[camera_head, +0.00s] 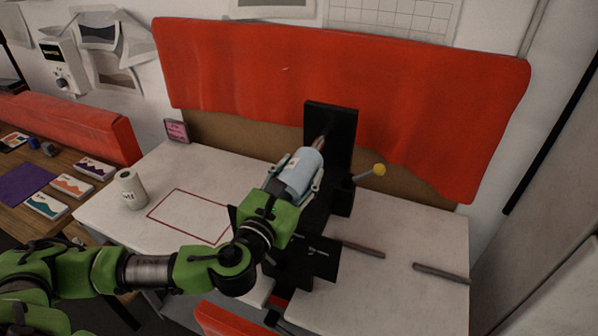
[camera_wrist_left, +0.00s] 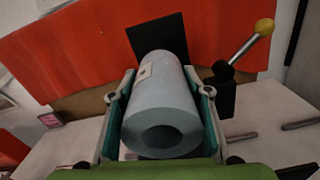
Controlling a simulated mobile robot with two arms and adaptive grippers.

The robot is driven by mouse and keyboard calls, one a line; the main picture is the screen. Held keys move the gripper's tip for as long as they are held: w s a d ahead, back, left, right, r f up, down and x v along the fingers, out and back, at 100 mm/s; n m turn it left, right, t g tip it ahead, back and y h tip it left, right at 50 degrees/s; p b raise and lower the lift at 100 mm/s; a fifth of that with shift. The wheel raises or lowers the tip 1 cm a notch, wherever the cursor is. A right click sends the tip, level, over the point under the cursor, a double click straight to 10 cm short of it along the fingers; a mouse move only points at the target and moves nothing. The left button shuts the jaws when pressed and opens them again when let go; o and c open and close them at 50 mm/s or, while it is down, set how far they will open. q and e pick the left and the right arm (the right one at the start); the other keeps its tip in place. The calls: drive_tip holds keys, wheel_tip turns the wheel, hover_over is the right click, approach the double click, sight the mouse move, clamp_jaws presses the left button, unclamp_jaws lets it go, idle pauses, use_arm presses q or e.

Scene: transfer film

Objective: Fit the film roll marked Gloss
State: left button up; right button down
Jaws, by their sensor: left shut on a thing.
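My left gripper (camera_head: 293,177) is shut around a pale blue-grey film roll (camera_head: 301,168). In the left wrist view the roll (camera_wrist_left: 160,100) lies between the two fingers, its hollow core facing the camera. A small label (camera_wrist_left: 145,71) sits on its side, too small to read. The roll's far end is close to the black upright (camera_head: 330,135) of a machine, where a short metal spindle (camera_head: 321,141) shows just beyond it. I cannot tell whether the roll is on the spindle. A second, white roll (camera_head: 130,188) stands upright on the left of the table. My right gripper is not in view.
A yellow-knobbed lever (camera_head: 379,169) sticks out right of the upright. A red-outlined rectangle (camera_head: 188,217) on the white table is empty. Two dark rods (camera_head: 440,273) lie on the right. A pink sign (camera_head: 177,131) stands at the back left. Red cloth (camera_head: 430,85) hangs behind.

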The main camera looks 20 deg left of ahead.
sight(319, 140)
use_arm(q)
drive_tip(key=shift+r+p, duration=0.15)
drive_tip(key=shift+p, duration=0.25)
idle(0.6)
drive_tip(key=shift+w, duration=1.35)
drive_tip(key=shift+w+d+p, duration=0.15)
drive_tip(key=shift+w+p, duration=0.25)
drive_tip(key=shift+w, duration=2.25)
drive_tip(key=shift+w+d, duration=0.1)
drive_tip(key=shift+w, duration=2.4)
drive_tip(key=o, duration=1.6)
drive_tip(key=shift+s+f, duration=0.1)
drive_tip(key=shift+f, duration=0.1)
drive_tip(key=shift+s, duration=0.25)
drive_tip(key=s, duration=1.1)
drive_tip(key=shift+s+a+r, duration=0.15)
drive_tip(key=shift+s+a, duration=0.05)
drive_tip(key=shift+a, duration=0.05)
